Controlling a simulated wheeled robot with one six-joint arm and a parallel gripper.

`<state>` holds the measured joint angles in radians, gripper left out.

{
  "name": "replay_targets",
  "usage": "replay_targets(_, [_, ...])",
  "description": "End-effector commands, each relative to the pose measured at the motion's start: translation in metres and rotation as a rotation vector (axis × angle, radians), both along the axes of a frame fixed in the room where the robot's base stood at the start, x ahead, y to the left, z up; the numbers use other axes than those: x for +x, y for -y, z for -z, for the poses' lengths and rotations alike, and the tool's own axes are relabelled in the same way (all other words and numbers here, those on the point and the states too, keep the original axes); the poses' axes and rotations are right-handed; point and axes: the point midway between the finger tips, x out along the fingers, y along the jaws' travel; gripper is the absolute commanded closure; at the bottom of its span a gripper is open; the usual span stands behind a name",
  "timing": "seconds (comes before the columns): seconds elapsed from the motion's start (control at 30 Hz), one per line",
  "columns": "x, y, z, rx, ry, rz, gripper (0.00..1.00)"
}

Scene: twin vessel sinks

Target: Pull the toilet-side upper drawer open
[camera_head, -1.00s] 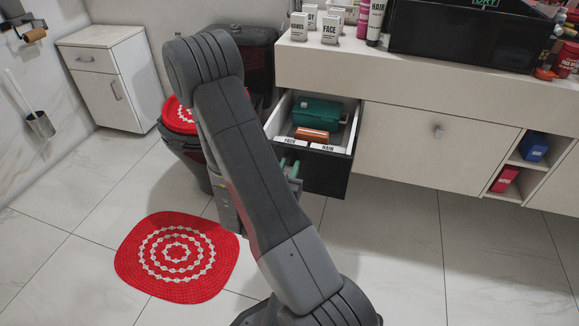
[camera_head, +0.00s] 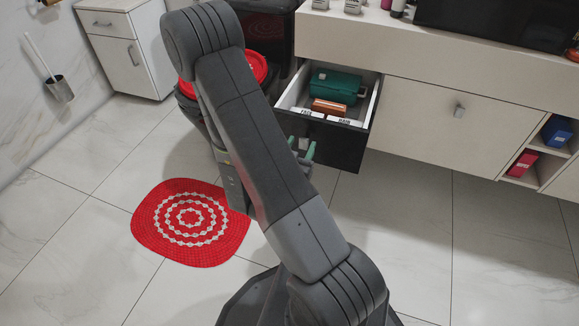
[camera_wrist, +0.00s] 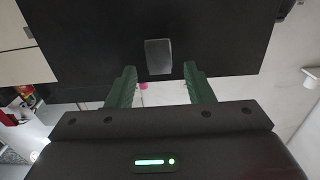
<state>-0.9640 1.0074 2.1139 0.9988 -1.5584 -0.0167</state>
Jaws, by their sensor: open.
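The toilet-side upper drawer (camera_head: 340,147) stands pulled out from the vanity, with its dark front facing me. Inside it are a green case (camera_head: 337,86), a brown-orange box (camera_head: 329,106) and white labelled items. My gripper (camera_head: 301,146) is at the drawer front, partly hidden behind my arm. In the wrist view, my two green fingers (camera_wrist: 160,86) are apart with nothing between their tips. The grey handle (camera_wrist: 158,56) on the dark drawer front (camera_wrist: 215,35) lies just beyond the tips, centred between them.
The toilet with its red lid cover (camera_head: 250,70) is left of the drawer, partly behind my arm. A red mat (camera_head: 190,222) lies on the tiles. A closed cabinet front (camera_head: 440,105) and a shelf with red and blue boxes are right. Floor at right is clear.

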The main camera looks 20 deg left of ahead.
Motion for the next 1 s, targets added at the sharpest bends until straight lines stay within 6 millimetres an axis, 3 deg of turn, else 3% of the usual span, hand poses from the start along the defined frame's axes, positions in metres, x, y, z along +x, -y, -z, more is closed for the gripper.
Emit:
replay_targets(0.5, [-0.080,-0.003,-0.001,-0.003,0.001,-0.005,0.53])
replay_targets(0.73, [-0.098,-0.004,0.000,-0.002,0.000,-0.002,0.53])
replay_targets(1.0, [-0.103,-0.003,0.000,-0.001,0.001,0.000,0.53])
